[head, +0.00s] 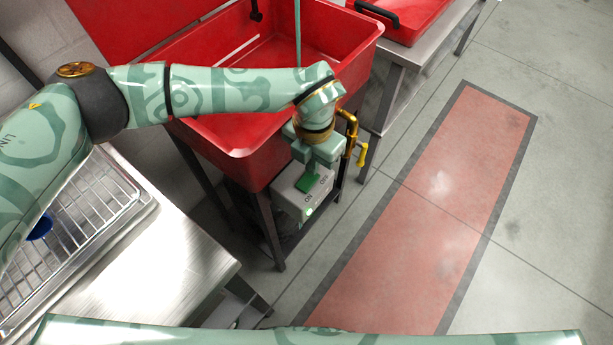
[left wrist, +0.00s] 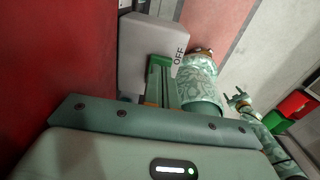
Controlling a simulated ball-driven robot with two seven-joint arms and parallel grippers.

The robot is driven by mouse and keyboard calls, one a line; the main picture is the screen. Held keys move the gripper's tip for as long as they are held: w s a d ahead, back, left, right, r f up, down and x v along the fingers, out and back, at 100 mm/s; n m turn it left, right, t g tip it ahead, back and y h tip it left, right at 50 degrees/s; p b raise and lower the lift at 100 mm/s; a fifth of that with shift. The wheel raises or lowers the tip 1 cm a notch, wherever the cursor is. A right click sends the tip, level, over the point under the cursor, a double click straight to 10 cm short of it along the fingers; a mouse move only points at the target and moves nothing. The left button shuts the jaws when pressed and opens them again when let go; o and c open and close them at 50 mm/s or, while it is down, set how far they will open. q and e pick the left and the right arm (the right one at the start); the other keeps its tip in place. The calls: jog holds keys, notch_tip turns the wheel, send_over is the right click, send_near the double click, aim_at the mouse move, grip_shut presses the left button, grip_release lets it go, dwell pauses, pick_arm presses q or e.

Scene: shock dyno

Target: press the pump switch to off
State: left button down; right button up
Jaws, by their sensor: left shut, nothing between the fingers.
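The pump switch is a light grey box (head: 289,199) under the red sink's front corner. On its top is a green rocker (head: 307,183), with ON printed at its near end and OFF at its far end. A small green lamp (head: 308,211) glows on the box. My left gripper (head: 312,166) is shut and empty, pointing down at the rocker's far, OFF side. I cannot tell whether its tips touch it. In the left wrist view, the box (left wrist: 140,42) with its OFF label lies just beyond the fingers (left wrist: 158,82).
The red sink (head: 245,130) stands close behind and left of the switch. A yellow pipe (head: 351,135) rises right beside my gripper. A steel bench (head: 190,265) with a wire rack is at the lower left. Open floor with a red marked strip (head: 440,190) lies right.

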pick_arm(q)
jog(key=shift+f+b, duration=0.4)
jog(key=shift+f, duration=0.6)
pick_arm(e)
jog(key=shift+s+f, duration=0.15)
jog(key=shift+f, duration=0.2)
pick_arm(q)
jog(key=shift+r, duration=0.15)
pick_arm(e)
jog(key=shift+r, duration=0.1)
pick_arm(q)
jog(key=shift+r+p, duration=2.55)
jog(key=shift+r, duration=0.95)
jog(key=shift+f, duration=0.1)
pick_arm(e)
jog(key=shift+t, duration=0.3)
jog(key=r, duration=0.1)
jog(key=w+r, duration=0.1)
jog(key=r, duration=0.1)
jog(key=w+r, duration=0.1)
jog(key=shift+r, duration=0.2)
jog(key=shift+s, duration=0.1)
